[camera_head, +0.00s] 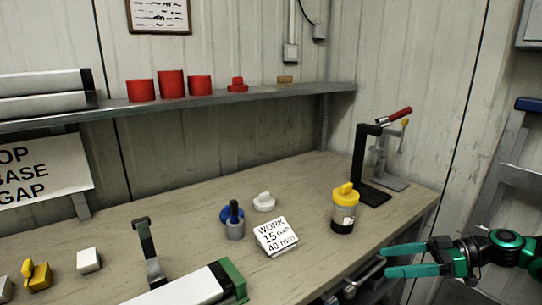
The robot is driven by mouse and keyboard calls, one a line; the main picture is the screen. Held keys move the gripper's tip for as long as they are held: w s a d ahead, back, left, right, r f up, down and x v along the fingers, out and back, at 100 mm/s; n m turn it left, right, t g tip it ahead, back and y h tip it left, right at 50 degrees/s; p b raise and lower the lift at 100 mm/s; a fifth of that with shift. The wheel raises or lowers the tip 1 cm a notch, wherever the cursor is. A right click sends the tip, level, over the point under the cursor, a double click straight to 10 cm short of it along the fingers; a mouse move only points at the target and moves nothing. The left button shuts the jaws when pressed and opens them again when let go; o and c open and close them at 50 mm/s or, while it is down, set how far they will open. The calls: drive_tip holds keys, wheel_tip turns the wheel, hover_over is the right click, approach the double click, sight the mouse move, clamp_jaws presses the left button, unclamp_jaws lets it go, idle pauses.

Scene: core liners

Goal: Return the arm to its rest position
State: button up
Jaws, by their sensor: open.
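My gripper (398,262) is at the lower right, with two green fingers pointing left and a clear gap between them. It is open and holds nothing. It is just off the front right edge of the workbench (185,218), close to the drawer handles below the top. My arm comes in from the right edge of the view, and the rest of it is out of view.
A yellow-lidded jar (344,212) stands near the bench's right front, left of a black stand (366,165) with a red handle. A white tube (185,287) lies in front.

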drive_tip(key=s+d+f+m+g+h, duration=0.25)
drive_tip(key=s+m+h, duration=0.25)
drive_tip(key=s+h, duration=0.25)
drive_tip(key=s+d+r+m+h, duration=0.3)
drive_tip(key=s+m, duration=0.3)
drive_tip(key=s, duration=0.3)
drive_tip(key=s+d+r+m+h, duration=0.3)
drive_tip(key=s+r+m, duration=0.2)
drive_tip(key=s+m, duration=0.2)
drive_tip(key=shift+s+d+r+m+g, duration=0.15)
drive_tip(key=shift+s+d+m+g, duration=0.25)
drive_tip(key=shift+s, duration=0.45)
drive_tip(key=shift+a, duration=0.1)
